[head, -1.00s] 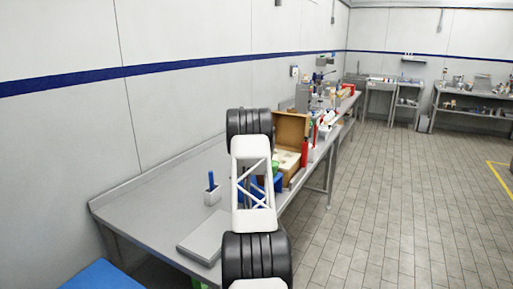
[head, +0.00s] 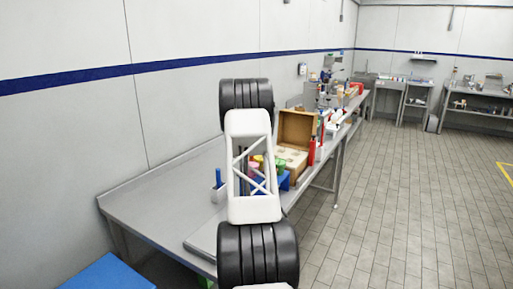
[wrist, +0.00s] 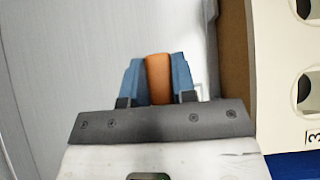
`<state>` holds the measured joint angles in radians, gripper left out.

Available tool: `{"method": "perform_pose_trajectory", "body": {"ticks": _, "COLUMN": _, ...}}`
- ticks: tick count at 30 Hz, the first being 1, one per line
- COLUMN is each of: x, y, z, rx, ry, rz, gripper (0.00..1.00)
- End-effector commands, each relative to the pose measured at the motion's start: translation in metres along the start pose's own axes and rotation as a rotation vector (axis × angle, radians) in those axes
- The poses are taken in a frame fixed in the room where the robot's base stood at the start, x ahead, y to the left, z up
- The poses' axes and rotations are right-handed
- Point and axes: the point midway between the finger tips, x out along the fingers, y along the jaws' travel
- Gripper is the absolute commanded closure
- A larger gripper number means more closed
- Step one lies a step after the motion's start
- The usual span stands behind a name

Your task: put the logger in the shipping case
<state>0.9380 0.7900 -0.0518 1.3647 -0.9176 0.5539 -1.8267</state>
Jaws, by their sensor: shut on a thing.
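In the wrist view my gripper (wrist: 158,82) is shut on an orange thing (wrist: 158,76), apparently the logger, held upright between two blue fingers. The shipping case stands open on the bench in the head view, with a brown lid (head: 297,128) raised at the back and a pale insert (head: 291,158) inside. In the wrist view the case's brown wall (wrist: 236,60) and pale insert (wrist: 280,75) with round holes lie to the right of my gripper. The orange thing appears outside that wall; its height above the bench is unclear. My arm hides the gripper in the head view.
A blue rack (head: 284,181) with coloured items stands in front of the case, partly behind my arm. A small holder (head: 217,193) with a blue item stands to the left. A flat grey panel (head: 203,243) lies near the front edge. The bench's left part is clear.

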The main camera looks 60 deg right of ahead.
Motion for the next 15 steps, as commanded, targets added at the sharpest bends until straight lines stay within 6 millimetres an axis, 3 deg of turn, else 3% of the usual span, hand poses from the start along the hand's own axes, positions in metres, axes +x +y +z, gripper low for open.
{"method": "perform_pose_trajectory", "body": {"ticks": 6, "x": -0.021, "y": 0.0, "z": -0.019, "rx": 0.0, "ry": 0.001, "rz": 0.0, "gripper": 1.0}}
{"method": "perform_pose_trajectory", "body": {"ticks": 15, "x": -0.036, "y": 0.0, "z": -0.035, "rx": 0.001, "ry": 0.0, "rz": 0.0, "gripper": 1.0}}
